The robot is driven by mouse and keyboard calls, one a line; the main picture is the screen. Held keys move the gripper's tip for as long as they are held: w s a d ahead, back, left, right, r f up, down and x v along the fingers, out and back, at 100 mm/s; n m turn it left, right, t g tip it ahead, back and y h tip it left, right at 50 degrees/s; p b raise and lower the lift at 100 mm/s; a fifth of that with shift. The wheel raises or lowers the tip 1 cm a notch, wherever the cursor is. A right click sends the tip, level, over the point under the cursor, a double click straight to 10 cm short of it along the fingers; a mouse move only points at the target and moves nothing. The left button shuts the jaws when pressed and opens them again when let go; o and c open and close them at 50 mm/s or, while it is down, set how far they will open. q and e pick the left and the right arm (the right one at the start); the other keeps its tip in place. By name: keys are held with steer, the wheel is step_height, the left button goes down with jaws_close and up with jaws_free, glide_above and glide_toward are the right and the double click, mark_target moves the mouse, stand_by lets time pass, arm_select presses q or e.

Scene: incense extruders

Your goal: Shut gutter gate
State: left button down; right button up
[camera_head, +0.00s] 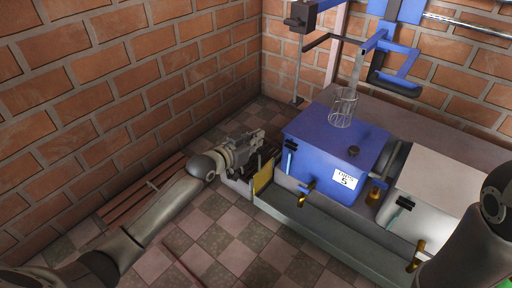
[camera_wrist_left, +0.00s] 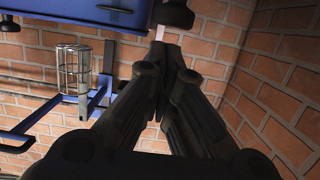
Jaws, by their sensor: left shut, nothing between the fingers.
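A grey gutter (camera_head: 330,222) runs along the front of the blue machine. A yellow plate (camera_head: 263,178), which looks like the gutter gate, stands upright at its left end. Whether it is fully seated cannot be told. My left gripper (camera_head: 262,140) is just behind and above the plate, at the left side of the blue machine. Its fingers are shut and empty; they also show in the left wrist view (camera_wrist_left: 172,65). I cannot tell whether the gripper touches the plate. My right arm shows at the lower right, but its gripper is out of view.
The blue machine (camera_head: 322,140) bears a label with a 5. A wire basket (camera_head: 343,106) stands on it, and a white box (camera_head: 440,185) is to its right. Brass taps (camera_head: 305,194) face the gutter. Brick walls close the corner; the checkered floor (camera_head: 235,235) in front is mostly clear.

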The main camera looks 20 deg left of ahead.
arm_select(q)
steer(key=shift+f, duration=0.45)
step_height(320, 180, down, 4)
steer(key=shift+f+b, duration=0.2)
steer(key=shift+b, duration=0.45)
steer(key=shift+f, duration=0.1)
